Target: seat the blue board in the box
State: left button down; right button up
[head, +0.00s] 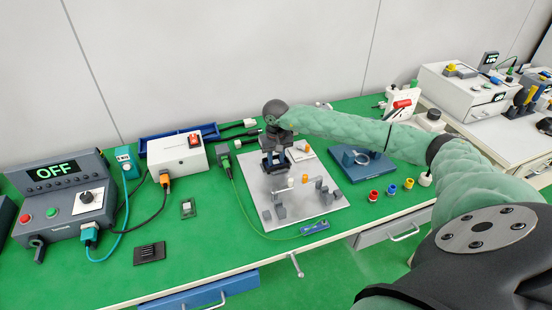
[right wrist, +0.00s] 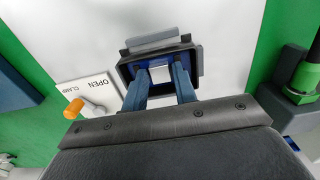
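My right gripper (head: 274,158) points down over the pale plate (head: 296,217) at the middle of the bench. In the right wrist view its two blue-grey fingers (right wrist: 160,78) reach into a dark open box (right wrist: 125,72). The blue board (right wrist: 191,57) shows inside the box walls, on both sides of the fingers. The fingertips close on a small whitish block on the board. Whether the board rests fully on the box floor is hidden. In the head view the gripper covers most of the box. My left gripper is not in view.
An OPEN/CLAMP label (right wrist: 88,88) with an orange knob (right wrist: 84,107) lies beside the box. Small grey posts (head: 321,187) stand on the plate. A white power box (head: 178,154) is to the left, a blue tray (head: 362,163) to the right. A green cable crosses the plate's front left.

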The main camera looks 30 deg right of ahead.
aim_at(276, 162)
jog(key=o, duration=0.3)
jog(key=shift+r, duration=0.1)
jog(key=shift+r, duration=0.35)
jog(key=shift+r+b, duration=1.2)
jog(key=shift+r, duration=2.3)
